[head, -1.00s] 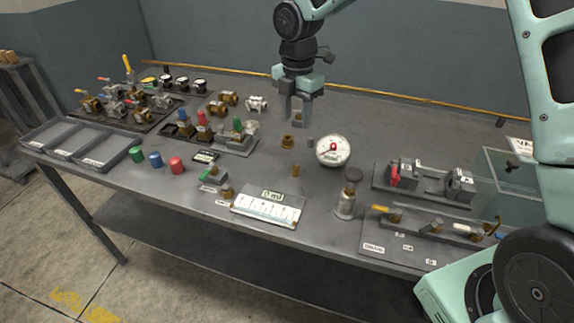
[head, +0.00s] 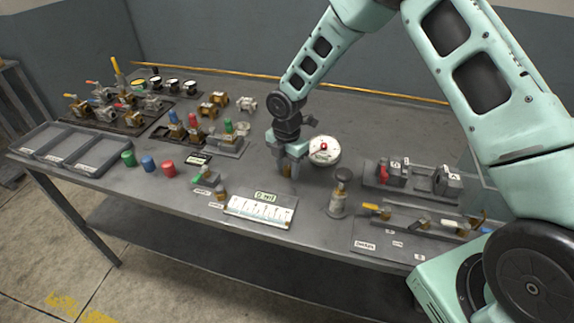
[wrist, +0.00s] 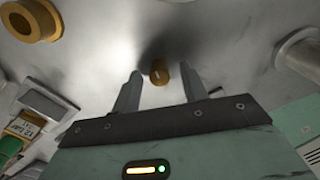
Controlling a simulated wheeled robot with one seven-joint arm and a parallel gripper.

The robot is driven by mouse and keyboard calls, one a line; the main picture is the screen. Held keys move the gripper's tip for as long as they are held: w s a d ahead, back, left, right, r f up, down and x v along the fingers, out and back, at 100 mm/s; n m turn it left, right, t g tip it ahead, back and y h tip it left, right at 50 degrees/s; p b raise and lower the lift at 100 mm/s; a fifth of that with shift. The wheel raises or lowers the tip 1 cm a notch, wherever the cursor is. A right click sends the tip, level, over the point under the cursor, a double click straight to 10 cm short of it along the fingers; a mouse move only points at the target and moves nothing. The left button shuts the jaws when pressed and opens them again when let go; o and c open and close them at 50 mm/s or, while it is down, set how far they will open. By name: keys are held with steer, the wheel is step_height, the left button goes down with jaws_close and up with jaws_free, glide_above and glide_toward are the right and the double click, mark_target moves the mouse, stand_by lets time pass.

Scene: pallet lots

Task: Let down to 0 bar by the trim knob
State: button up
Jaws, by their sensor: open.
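The trim knob, a small brass knob with a pale mark on top, shows in the wrist view (wrist: 158,72). It stands upright on the bench between and just beyond my fingertips. My gripper (head: 289,174) is open and points down over the knob, which it partly hides in the head view. In the wrist view a finger stands on each side of the knob, with gaps, so contact does not show. The round white pressure gauge (head: 325,151) with a red centre lies just right of my gripper. Its reading is too small to tell.
A scaled plate with a small display (head: 258,209) lies in front of my gripper. A capped metal cylinder (head: 338,198) stands to the right. A brass fitting (wrist: 30,20) is near the knob. Valves (head: 120,105) and trays (head: 85,150) fill the left side.

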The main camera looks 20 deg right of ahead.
steer(key=shift+f, duration=0.2)
jaws_close()
